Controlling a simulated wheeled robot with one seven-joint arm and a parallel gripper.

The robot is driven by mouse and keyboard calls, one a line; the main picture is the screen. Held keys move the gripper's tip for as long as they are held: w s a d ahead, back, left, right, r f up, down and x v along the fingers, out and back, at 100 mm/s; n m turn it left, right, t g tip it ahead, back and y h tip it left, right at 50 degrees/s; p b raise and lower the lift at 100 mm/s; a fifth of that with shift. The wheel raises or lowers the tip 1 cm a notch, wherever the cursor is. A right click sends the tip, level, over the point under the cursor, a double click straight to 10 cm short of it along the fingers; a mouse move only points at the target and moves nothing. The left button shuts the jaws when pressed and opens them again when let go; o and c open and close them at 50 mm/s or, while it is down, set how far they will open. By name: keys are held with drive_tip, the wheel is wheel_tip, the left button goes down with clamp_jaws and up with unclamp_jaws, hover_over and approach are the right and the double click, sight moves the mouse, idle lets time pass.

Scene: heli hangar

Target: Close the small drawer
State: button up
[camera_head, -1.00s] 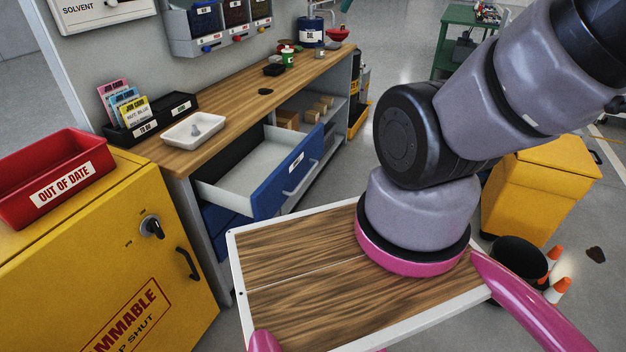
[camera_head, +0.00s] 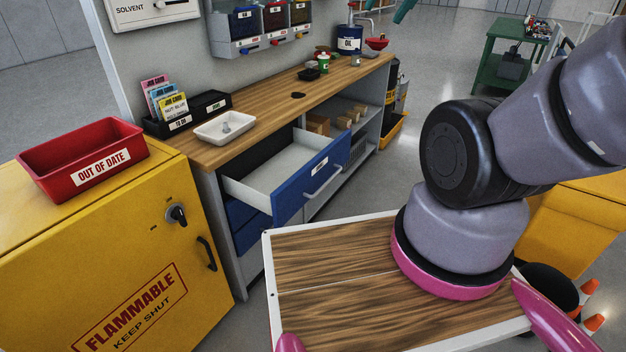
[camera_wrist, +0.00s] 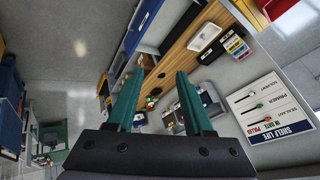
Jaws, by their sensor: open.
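The drawer (camera_head: 312,182) with a blue front and pale inside stands pulled out from the wooden-topped workbench (camera_head: 285,92). Its pale handle (camera_head: 323,181) faces right, and its inside looks empty. Blue drawer fronts (camera_head: 246,226) below it sit flush in the bench. My gripper (camera_wrist: 157,78) shows in the wrist view with its two teal fingers spread apart and nothing between them. It is raised and well apart from the drawer; its exact distance is hard to tell. In the wrist view the bench appears tilted beyond the fingers.
A yellow cabinet (camera_head: 120,260) carrying a red bin (camera_head: 82,158) stands left of the bench. A white tray (camera_head: 225,127) and a black card holder (camera_head: 190,117) rest on the bench. Bins hang on the wall. A green cart (camera_head: 512,55) stands farther back. Grey floor lies open beyond the bench.

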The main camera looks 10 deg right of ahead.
drive_tip(key=c, duration=0.5)
drive_tip(key=shift+w+a+f+g, duration=0.2)
drive_tip(key=shift+w+a+g, duration=0.05)
drive_tip(key=shift+w+g, duration=0.1)
clamp_jaws()
drive_tip(key=w+a+f+m+g+y, duration=0.35)
drive_tip(key=w+f+m+y, duration=0.55)
drive_tip(key=w+f, duration=1.1)
drive_tip(key=w+d+f+m+t+h, duration=0.1)
drive_tip(key=w+d+f+m+h, duration=0.3)
drive_tip(key=f, duration=0.6)
drive_tip(key=w+d+f+m+t+y, duration=0.15)
drive_tip(key=f+m, duration=0.35)
drive_tip(key=f, duration=0.6)
drive_tip(key=w+d+f+m+t+h, duration=0.1)
drive_tip(key=d+f+m+h, duration=0.3)
drive_tip(key=f, duration=0.6)
drive_tip(key=shift+m+y, duration=0.4)
drive_tip(key=shift+y, duration=0.55)
drive_tip(key=x, duration=1)
drive_tip(key=shift+a+r, duration=0.1)
drive_tip(key=shift+a, duration=0.2)
